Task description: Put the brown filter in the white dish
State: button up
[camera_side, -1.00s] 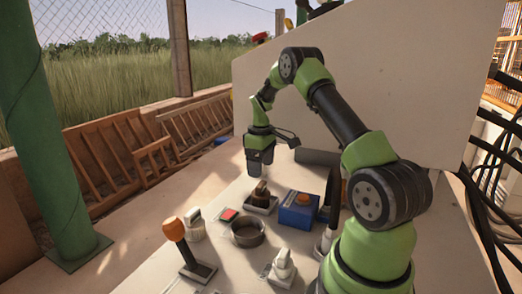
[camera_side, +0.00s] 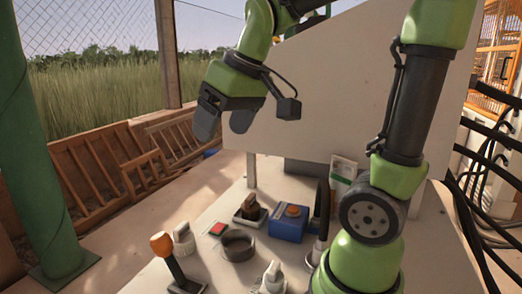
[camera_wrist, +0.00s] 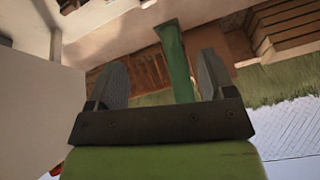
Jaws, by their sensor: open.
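My gripper (camera_side: 224,122) is open and empty, raised high above the far end of the table in the side view. In the wrist view its two fingers (camera_wrist: 162,65) stand apart with nothing between them. A small brown piece (camera_side: 251,205) sits on a dark block with a pale base on the table, below and to the right of my gripper; I cannot tell whether it is the brown filter. I cannot make out a white dish. The wrist view shows none of the table objects.
A blue box (camera_side: 287,227) with an orange top stands right of the brown piece. A red button (camera_side: 218,229), white ribbed knob (camera_side: 184,238), orange-knobbed lever (camera_side: 163,247) and white bottle (camera_side: 272,277) stand nearby. A pale panel (camera_side: 320,90) rises behind.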

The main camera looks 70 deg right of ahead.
jog(key=s+a+f+m+t+y, duration=0.1)
jog(key=s+a+t, duration=0.1)
jog(key=s+a, duration=0.4)
jog(key=shift+s+a+y, duration=0.3)
jog(key=shift+s+y, duration=0.1)
jog(key=shift+s, duration=1.15)
